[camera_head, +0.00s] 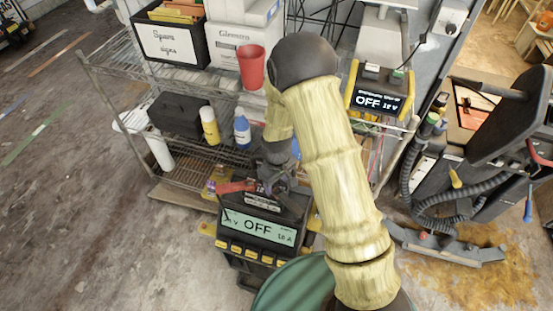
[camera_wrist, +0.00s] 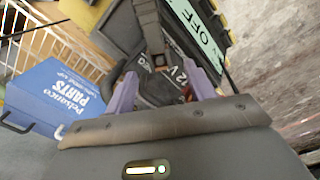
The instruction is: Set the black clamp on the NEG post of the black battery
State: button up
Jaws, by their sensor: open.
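My gripper (camera_head: 283,172) is at the end of my downturned arm, close above a black battery marked 12 V (camera_head: 264,198). In the wrist view its two purple fingers (camera_wrist: 160,90) are apart. The battery's dark top and 12 V label (camera_wrist: 180,72) show between and beyond them. A red clamp (camera_head: 236,187) lies at the battery's left side in the head view. I cannot clearly pick out the black clamp or the NEG post among the dark parts by my gripper. Nothing is clearly held.
A black charger with an OFF display (camera_head: 257,228) stands in front of the battery. Another yellow-edged unit reading OFF (camera_head: 380,100) sits at the right. A wire shelf (camera_head: 190,168) holds bottles, a red cup (camera_head: 251,66) and boxes. A blue parts box (camera_wrist: 60,95) is at the wrist view's left.

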notch_tip(320, 180, up, 14)
jog(key=shift+f, duration=0.15)
dwell(1.0)
jog(key=s+d+r+m+t+p, duration=0.2)
jog(key=s+d+r+m+p, duration=0.4)
jog(key=s+d+r, duration=0.6)
jog(key=shift+s+d+r+m+t, duration=0.3)
jog(key=shift+d+r+m, duration=0.35)
jog(key=shift+r+m, duration=0.3)
